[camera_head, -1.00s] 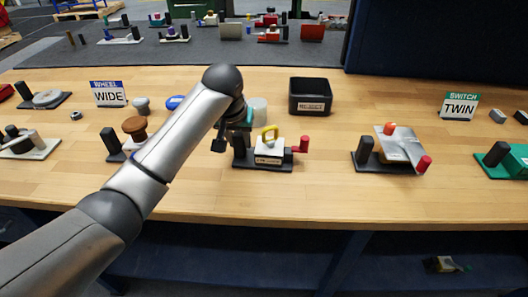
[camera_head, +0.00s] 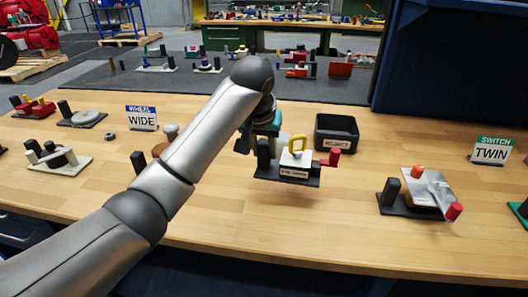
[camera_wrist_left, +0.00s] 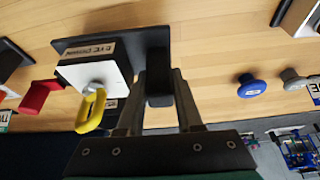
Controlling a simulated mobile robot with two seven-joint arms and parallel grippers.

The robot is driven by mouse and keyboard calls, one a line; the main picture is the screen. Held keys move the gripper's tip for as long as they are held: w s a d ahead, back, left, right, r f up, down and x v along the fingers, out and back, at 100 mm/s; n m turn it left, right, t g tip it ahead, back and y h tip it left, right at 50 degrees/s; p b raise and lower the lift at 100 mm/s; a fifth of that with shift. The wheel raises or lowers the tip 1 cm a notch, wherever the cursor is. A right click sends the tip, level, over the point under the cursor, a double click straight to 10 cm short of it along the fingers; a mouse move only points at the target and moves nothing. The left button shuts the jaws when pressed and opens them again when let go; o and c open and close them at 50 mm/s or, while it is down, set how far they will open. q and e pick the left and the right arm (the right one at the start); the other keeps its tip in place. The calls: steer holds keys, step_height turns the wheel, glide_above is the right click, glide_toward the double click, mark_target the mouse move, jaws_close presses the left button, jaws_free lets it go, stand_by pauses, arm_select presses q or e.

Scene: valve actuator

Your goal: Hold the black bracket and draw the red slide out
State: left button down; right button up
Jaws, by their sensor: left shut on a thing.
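The black bracket (camera_head: 263,152) is an upright post on a black base plate that also carries a white block (camera_head: 294,160) with a yellow ring. The red slide (camera_head: 333,157) sticks out at the block's right side. It also shows in the wrist view (camera_wrist_left: 40,96). My left gripper (camera_head: 262,141) is shut on the bracket. In the wrist view the fingers (camera_wrist_left: 160,92) lie on either side of the bracket (camera_wrist_left: 158,62). The whole unit appears raised off the table, with a shadow beneath it. My right gripper is not in view.
A black bin (camera_head: 337,133) stands just behind the unit. Another unit with a metal plate (camera_head: 425,190) stands to the right, near a TWIN sign (camera_head: 492,150). A WIDE sign (camera_head: 142,117) and several units are at left. The table front is clear.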

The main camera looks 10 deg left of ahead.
mark_target(264, 168)
arm_select(q)
steer(key=shift+f, duration=3.15)
steer(key=shift+f, duration=0.5)
steer(key=shift+s+f, duration=0.1)
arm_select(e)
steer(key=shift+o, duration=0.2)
